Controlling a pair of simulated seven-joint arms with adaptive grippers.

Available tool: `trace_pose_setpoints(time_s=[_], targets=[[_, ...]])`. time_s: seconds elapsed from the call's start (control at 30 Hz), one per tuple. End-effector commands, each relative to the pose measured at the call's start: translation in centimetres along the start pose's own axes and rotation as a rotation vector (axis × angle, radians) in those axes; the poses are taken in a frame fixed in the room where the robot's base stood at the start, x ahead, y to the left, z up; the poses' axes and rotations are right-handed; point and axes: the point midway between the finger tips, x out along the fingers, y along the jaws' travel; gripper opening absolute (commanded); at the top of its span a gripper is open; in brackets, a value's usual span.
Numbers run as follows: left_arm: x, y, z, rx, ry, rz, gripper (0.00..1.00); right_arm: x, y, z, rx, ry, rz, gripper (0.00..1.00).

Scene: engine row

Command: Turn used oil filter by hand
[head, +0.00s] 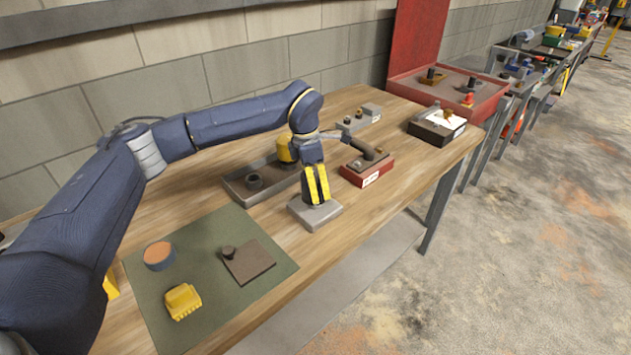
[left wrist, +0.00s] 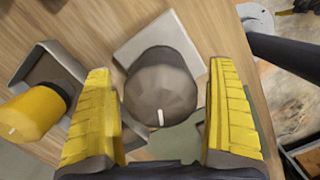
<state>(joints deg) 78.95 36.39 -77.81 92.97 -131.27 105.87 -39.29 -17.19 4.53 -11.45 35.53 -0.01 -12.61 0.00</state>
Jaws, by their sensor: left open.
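A dark grey-brown filter (left wrist: 162,85), which looks like the used oil filter, stands on a light grey square base (left wrist: 140,42). A short white mark shows on its near side. The base also shows in the head view (head: 303,212), where my gripper hides most of the filter. My left gripper (head: 318,186) points down over the base. In the left wrist view its yellow fingers (left wrist: 168,118) are open on either side of the filter, with gaps visible; contact does not show. My right gripper is not in view.
A green mat (head: 215,292) with several small parts lies in front.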

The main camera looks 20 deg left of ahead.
Motion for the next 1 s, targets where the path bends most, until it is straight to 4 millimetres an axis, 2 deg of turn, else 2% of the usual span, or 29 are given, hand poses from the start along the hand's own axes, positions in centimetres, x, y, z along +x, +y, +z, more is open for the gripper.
trace_pose_setpoints(time_s=[0.07, 0.67, 0.83, 1.0], targets=[[-0.01, -0.01, 0.01, 0.000, 0.000, 0.000, 0.85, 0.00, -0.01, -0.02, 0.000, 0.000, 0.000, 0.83], [-0.02, -0.01, 0.01, 0.000, 0.000, 0.000, 0.15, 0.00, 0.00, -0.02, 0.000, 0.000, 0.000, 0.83], [-0.03, 0.00, 0.00, -0.036, 0.001, 0.006, 0.14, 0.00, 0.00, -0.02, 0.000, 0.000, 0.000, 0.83], [-0.04, 0.05, -0.02, -0.172, 0.001, 0.026, 0.14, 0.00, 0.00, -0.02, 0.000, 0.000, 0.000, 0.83]])
